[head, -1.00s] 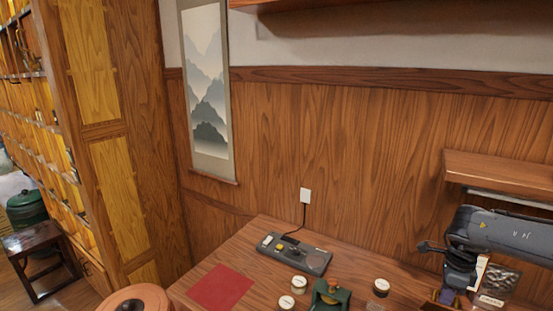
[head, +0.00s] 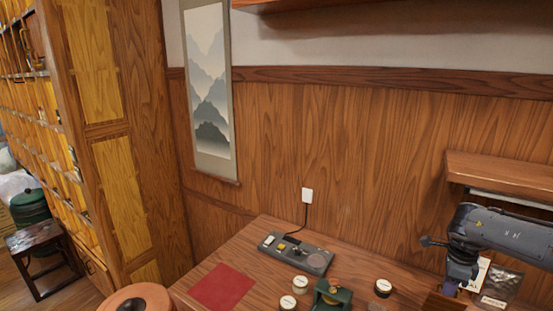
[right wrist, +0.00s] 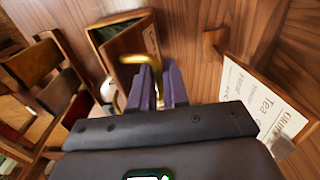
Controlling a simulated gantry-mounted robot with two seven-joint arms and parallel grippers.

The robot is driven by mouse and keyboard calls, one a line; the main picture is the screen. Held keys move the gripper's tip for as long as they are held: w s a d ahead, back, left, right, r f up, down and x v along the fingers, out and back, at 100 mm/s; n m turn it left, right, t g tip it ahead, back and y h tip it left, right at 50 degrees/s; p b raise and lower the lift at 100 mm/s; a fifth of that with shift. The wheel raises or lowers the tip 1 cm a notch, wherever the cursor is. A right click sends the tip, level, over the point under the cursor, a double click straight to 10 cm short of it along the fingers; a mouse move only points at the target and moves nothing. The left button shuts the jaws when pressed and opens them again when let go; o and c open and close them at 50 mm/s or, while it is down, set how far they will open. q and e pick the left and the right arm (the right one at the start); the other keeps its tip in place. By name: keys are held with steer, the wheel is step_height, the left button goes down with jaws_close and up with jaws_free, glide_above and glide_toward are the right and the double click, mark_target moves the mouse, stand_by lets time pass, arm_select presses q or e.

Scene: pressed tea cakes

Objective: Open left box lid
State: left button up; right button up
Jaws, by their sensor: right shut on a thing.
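My right gripper (head: 449,288) is at the lower right of the head view, at the right end of the table. In the right wrist view its purple fingers (right wrist: 160,88) are shut on a curved brass handle (right wrist: 138,66). Just beyond the handle is a brown wooden panel, seemingly the box lid (right wrist: 128,48), by a green-edged box (right wrist: 98,32). How far the lid is open is hard to tell. In the head view a wooden piece (head: 440,303) shows under the gripper, cut off by the bottom edge. My left gripper is out of view.
A dark tea bag (head: 499,290) stands right of my right gripper. Small jars (head: 383,287), a green device (head: 332,294), a grey console (head: 297,254) and a red mat (head: 222,287) lie on the table. A shelf (head: 500,175) juts above the arm.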

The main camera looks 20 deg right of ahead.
steer(key=shift+w, duration=0.1)
steer(key=shift+w+d+f+b, duration=0.15)
steer(key=shift+w+d+b, duration=0.15)
steer(key=shift+w+d, duration=0.5)
steer(key=shift+d+f, duration=0.1)
steer(key=shift+w+d+f+b, duration=0.35)
steer(key=shift+w+d+b, duration=0.25)
steer(key=shift+d, duration=0.15)
